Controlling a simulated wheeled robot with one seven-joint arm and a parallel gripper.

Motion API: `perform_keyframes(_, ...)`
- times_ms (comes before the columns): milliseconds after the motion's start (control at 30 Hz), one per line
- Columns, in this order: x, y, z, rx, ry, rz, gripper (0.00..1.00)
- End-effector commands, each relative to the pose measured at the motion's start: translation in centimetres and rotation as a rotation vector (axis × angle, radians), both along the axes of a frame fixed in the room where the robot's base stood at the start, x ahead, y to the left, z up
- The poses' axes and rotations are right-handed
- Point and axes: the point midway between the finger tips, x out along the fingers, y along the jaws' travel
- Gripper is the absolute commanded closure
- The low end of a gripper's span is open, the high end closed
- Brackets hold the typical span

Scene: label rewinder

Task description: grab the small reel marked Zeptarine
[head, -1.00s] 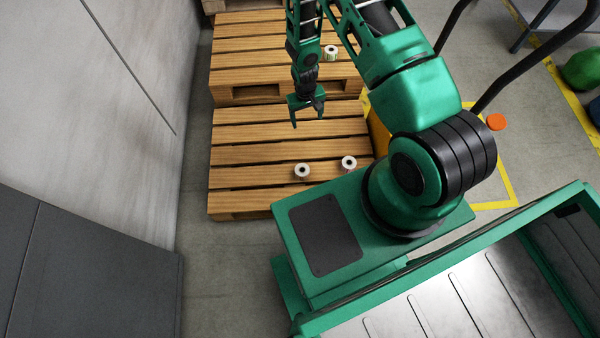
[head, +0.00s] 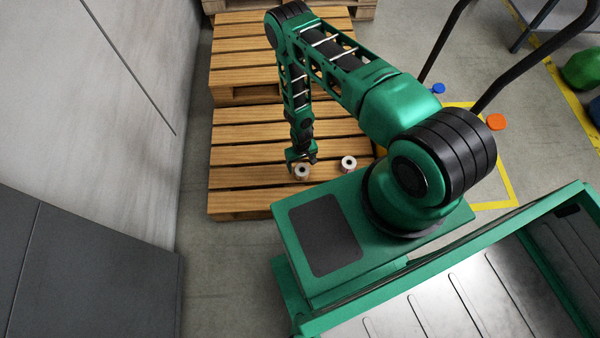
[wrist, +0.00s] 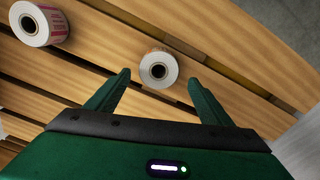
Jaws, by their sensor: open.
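Two small white reels stand on the near wooden pallet. One reel (head: 302,173) is right by my gripper (head: 302,160) in the head view. In the wrist view this reel (wrist: 158,82) lies ahead of and between my open, empty fingers (wrist: 158,95), apart from both. The other reel (head: 348,163) stands to the right on the pallet. The lettering is too small to read on either reel, so I cannot tell which one is marked Zeptarine.
The near pallet (head: 240,178) has bare slats left of the reels. A second pallet (head: 235,75) stands behind it. A grey wall (head: 120,110) runs along the left. An orange disc (head: 496,122) and a blue object (head: 438,88) are to the right.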

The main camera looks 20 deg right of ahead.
Motion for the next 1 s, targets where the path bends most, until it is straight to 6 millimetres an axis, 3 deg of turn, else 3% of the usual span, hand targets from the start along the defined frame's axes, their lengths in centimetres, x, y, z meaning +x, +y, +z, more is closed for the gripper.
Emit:
perform_keyframes(167,-0.2,0.0,-0.9,0.000,0.001,0.000,0.26)
perform_keyframes(500,-0.7,-0.3,-5.0,0.000,0.001,0.000,0.26)
perform_keyframes(833,-0.7,-0.3,-5.6,0.000,0.001,0.000,0.26)
perform_keyframes(867,-0.7,-0.3,-5.6,0.000,0.001,0.000,0.28)
perform_keyframes(1000,-0.7,-0.3,-5.6,0.000,0.001,0.000,0.61)
